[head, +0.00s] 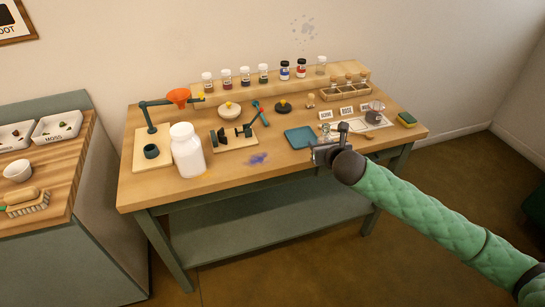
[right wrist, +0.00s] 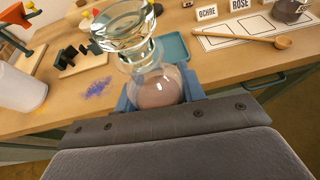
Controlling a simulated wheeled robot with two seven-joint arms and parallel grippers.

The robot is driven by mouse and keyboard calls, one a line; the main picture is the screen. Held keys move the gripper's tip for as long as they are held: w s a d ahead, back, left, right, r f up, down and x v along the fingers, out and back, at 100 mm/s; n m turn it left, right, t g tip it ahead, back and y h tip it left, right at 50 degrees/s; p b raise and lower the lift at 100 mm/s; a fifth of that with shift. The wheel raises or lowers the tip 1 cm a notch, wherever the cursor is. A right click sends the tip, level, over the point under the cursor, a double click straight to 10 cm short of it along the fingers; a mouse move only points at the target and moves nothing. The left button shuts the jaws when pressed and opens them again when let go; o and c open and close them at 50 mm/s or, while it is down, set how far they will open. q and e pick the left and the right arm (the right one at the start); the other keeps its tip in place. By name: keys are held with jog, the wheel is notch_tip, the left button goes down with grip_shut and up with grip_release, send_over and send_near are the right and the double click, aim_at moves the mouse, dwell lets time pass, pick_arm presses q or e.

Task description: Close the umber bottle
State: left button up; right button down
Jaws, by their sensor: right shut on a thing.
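My right gripper (head: 322,148) is shut on a clear glass bottle (right wrist: 158,88) at the table's front edge. The bottle holds pinkish-brown powder and appears tilted in the right wrist view. A wide, clear glass piece (right wrist: 122,25) shows at its neck; I cannot tell whether it is a stopper or a flared mouth. No label shows on the bottle, so I cannot confirm it is the umber one. Another glass bottle with dark contents (head: 374,116) stands on the white marked mat (head: 386,124), and also shows in the right wrist view (right wrist: 290,10). My left gripper is not in view.
A blue tray (head: 300,138) lies just behind my gripper. A white jar (head: 187,152) stands left, near spilled purple powder (head: 258,159). Small bottles line the back shelf.

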pick_arm(q)
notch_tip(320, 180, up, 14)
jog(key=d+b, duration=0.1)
jog(key=b, duration=0.2)
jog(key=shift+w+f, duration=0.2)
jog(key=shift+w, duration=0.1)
pick_arm(e)
jog(key=w+a+r+n+y, duration=0.1)
jog(key=w+a, duration=0.1)
jog(key=w, duration=0.5)
jog(key=w+a+r+n+g+y, duration=0.1)
jog(key=w+a+n+y, duration=0.1)
jog(key=w, duration=0.5)
jog(key=shift+w+a, duration=0.3)
jog(key=shift+a, duration=0.25)
jog(key=shift+r, duration=0.15)
